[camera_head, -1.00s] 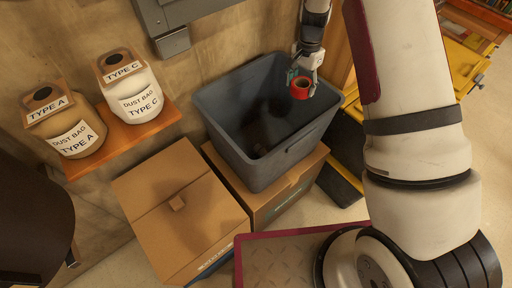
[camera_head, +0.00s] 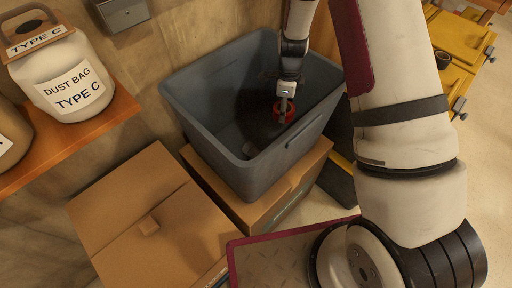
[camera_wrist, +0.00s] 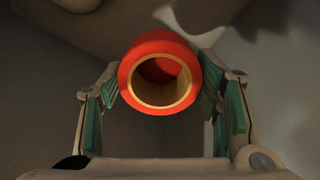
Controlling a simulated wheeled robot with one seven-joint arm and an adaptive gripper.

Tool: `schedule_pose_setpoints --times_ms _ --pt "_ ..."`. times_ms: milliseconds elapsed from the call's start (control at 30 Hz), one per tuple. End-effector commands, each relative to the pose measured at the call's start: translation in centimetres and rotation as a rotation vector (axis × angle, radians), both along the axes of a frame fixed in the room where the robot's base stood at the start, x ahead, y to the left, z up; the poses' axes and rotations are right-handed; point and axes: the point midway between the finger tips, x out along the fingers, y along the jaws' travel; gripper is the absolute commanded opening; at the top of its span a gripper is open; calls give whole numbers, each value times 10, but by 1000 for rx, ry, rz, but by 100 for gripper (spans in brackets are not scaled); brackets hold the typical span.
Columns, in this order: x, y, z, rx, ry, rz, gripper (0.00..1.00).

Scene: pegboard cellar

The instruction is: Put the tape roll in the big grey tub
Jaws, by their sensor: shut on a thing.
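The tape roll (camera_head: 284,109) is a red ring with a tan inner core. In the wrist view the tape roll (camera_wrist: 160,72) sits between the two green-padded fingers of my gripper (camera_wrist: 160,95), which press on its left and right sides. In the head view my gripper (camera_head: 286,100) points down inside the opening of the big grey tub (camera_head: 180,105), with the tape roll held below the rim. The gap from the tape roll to the tub's bottom cannot be told. The tub's floor is dark and partly hidden.
The tub stands on a cardboard box (camera_head: 270,208), beside another closed cardboard box (camera_head: 150,210). A wooden shelf (camera_head: 100,130) at left holds a white TYPE C dust bag container (camera_head: 62,75). A yellow cabinet (camera_head: 455,50) stands at the upper right.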

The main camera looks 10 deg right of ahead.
Motion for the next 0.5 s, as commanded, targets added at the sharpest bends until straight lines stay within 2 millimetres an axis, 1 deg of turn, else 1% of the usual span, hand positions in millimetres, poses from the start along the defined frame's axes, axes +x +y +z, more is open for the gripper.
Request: schedule_pose_setpoints --times_ms 33,200,367,500 --pt "1 1 -12 1 0 -37 27" --pt "0 2 -28 3 -3 -140 27" --pt "-2 3 -39 4 0 -179 27" --pt "-3 2 -64 3 1 -184 27"
